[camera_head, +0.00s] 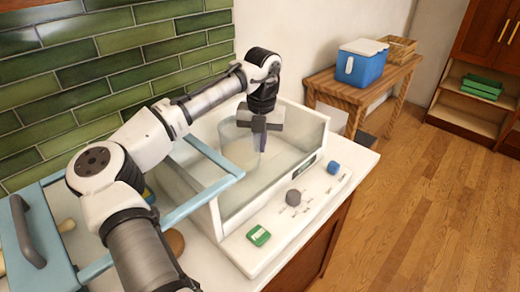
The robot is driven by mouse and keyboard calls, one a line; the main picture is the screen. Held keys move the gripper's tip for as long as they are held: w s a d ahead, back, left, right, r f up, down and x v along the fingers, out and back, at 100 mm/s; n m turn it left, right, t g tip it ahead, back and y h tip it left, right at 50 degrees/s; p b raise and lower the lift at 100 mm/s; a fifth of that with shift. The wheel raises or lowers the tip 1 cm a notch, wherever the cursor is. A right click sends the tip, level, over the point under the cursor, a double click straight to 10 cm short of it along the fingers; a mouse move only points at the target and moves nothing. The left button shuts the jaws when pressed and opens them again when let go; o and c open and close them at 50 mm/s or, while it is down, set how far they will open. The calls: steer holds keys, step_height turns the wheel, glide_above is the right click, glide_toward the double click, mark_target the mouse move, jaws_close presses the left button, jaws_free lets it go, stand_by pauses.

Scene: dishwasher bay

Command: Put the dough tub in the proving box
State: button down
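The proving box (313,135) stands on the white counter, with pale walls, an open top and controls along its front. The dough tub (229,133) is a clear round tub with pale dough low in it. It appears upright inside the box, near the back left. My gripper (262,148) points down into the box at the tub's right side, its fingers overlapping the tub's rim. Whether the fingers are closed on the tub wall or apart is not clear, nor whether the tub rests on the box floor.
A light blue frame (209,192) with a grey handle (28,231) extends left of the box, partly under my arm. A blue cooler (361,66) stands on a wooden table.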

steer(key=shift+f, duration=1.45)
steer(key=shift+f, duration=0.1)
steer(key=c, duration=1.7)
jaws_free()
step_height(320, 180, up, 12)
steer(key=shift+d+r+b, duration=0.1)
steer(key=shift+b, duration=0.65)
